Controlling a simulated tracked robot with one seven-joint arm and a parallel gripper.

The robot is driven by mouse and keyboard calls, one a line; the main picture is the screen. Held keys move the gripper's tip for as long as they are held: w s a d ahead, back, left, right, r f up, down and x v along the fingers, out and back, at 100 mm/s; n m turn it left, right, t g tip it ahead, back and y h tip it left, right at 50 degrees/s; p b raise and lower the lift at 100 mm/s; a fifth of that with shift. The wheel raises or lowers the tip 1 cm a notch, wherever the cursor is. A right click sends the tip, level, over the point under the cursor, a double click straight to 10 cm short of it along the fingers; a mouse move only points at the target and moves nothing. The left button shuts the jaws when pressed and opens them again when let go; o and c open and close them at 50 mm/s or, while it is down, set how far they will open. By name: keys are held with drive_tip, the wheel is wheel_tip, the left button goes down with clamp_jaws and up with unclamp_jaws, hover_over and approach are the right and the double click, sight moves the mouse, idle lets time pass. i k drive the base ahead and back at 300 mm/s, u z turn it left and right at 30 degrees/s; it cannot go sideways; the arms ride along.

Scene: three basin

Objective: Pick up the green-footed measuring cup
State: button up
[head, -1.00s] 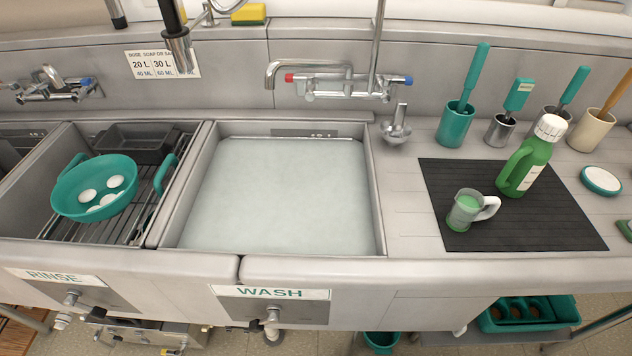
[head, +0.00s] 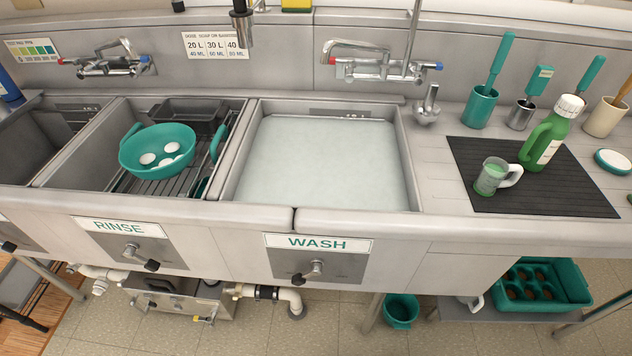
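The measuring cup (head: 491,177) stands upright on a black ribbed mat (head: 560,199), on the counter right of the wash basin. It is clear with a white handle on its right side and a green tint inside. Its foot is too small to make out clearly. A green jug with a white cap (head: 548,137) stands just behind it to the right, close beside it. My gripper is not in view.
The wash basin (head: 325,165) holds cloudy water. A teal colander (head: 157,151) with several white items sits over the rinse basin. Teal, metal and cream holders (head: 480,108) with brushes line the back. A tap (head: 375,66) overhangs the wash basin. The counter left of the mat is clear.

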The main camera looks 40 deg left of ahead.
sight(491, 176)
drive_tip(key=u, duration=2.95)
drive_tip(key=k, duration=0.9)
drive_tip(key=z, duration=0.85)
drive_tip(key=i, duration=1)
drive_tip(key=z, duration=0.05)
